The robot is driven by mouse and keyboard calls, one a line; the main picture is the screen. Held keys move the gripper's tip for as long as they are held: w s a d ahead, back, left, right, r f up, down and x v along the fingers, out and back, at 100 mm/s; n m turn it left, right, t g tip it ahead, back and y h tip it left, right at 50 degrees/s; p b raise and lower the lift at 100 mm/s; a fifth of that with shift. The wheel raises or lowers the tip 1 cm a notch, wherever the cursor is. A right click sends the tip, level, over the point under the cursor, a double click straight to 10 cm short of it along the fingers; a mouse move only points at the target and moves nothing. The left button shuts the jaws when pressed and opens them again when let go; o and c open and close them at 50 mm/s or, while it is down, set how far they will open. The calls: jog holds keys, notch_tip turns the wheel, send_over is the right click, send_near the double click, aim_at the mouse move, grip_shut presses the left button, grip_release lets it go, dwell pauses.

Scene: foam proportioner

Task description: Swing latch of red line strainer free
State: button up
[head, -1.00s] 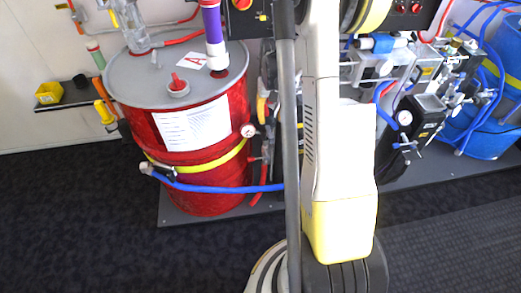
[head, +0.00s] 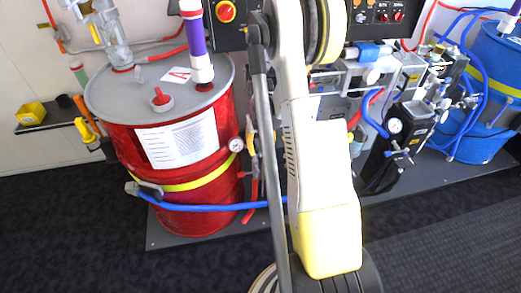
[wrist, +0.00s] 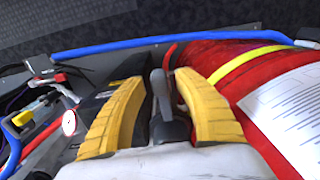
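My gripper (wrist: 163,77) shows in the wrist view with its two yellow fingers spread apart. A grey lever-like piece (wrist: 159,96) with a darker rounded base (wrist: 171,131) stands in the gap between them. I cannot tell for sure whether it is the strainer's latch, or whether a finger touches it. The red line strainer is not clearly visible; in the head view my arm covers much of the area just right of the red drum (head: 218,170), and my gripper is hidden there.
The red drum fills the right of the wrist view. A blue hose (head: 215,207) crosses in front of the drum. A pressure gauge (head: 236,145) is at the drum's right edge. The pump block with a gauge (head: 394,126) and the blue drum (head: 495,55) stand right. The dark floor in front is clear.

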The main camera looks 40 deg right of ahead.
grip_shut()
jog(key=shift+w+d+n+b, duration=0.15)
jog(key=shift+d+n, duration=0.65)
jog(key=shift+n, duration=1.5)
jog(key=shift+s+d+n+b, duration=0.1)
jog(key=shift+d+n+b, duration=0.2)
jog(key=shift+d+n, duration=1.3)
jog(key=shift+w+d+n+b, duration=0.1)
jog(key=shift+n+b, duration=0.1)
jog(key=shift+n, duration=2.8)
